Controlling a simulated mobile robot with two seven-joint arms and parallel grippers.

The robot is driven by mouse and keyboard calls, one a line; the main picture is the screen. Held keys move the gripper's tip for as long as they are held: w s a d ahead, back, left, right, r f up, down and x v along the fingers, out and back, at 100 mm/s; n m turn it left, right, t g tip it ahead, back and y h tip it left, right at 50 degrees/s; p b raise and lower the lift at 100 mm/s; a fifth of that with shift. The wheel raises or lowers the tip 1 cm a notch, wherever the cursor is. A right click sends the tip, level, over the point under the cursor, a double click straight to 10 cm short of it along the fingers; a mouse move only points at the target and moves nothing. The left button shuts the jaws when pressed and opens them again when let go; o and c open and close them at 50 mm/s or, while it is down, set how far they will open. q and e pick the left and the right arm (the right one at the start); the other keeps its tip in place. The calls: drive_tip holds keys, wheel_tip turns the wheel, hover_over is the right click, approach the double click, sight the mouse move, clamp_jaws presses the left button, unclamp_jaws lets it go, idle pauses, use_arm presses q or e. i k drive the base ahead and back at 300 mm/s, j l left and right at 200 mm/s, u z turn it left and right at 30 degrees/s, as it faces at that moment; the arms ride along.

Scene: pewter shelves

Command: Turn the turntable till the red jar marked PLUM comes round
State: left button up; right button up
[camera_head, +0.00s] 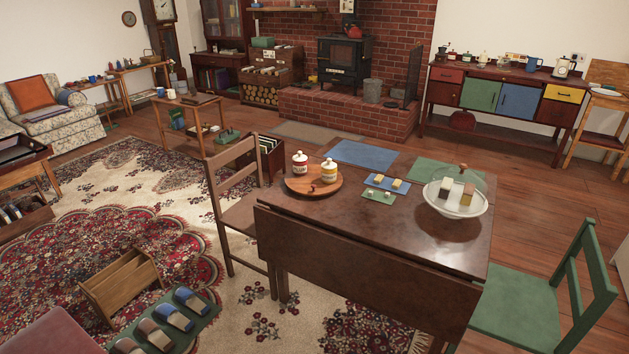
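The round wooden turntable (296,184) lies on the left part of the dark drop-leaf table (400,232). A red and white jar (300,163) stands upright toward its back left. A yellow and white jar (330,172) stands upright on its right side. Any lettering on the jars is too small to read, so I cannot tell which says PLUM. A small dark red knob shows at the turntable's front. Neither of my grippers is in view.
Beside the turntable are blue (376,184) and green (371,195) small trays with little blocks. A wooden chair (240,212) stands close on the left, a green chair (530,305) on the right. The table's front middle is bare.

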sight(309, 185)
drive_tip(key=i+j+z, duration=0.3)
drive_tip(key=i+j, duration=0.2)
drive_tip(key=i+j+z, duration=0.3)
drive_tip(key=i+j, duration=0.3)
drive_tip(key=i+j+z, duration=0.15)
drive_tip(key=i, duration=0.3)
drive_tip(key=i+j+z, duration=0.2)
drive_tip(key=i, duration=0.25)
drive_tip(key=j, duration=0.1)
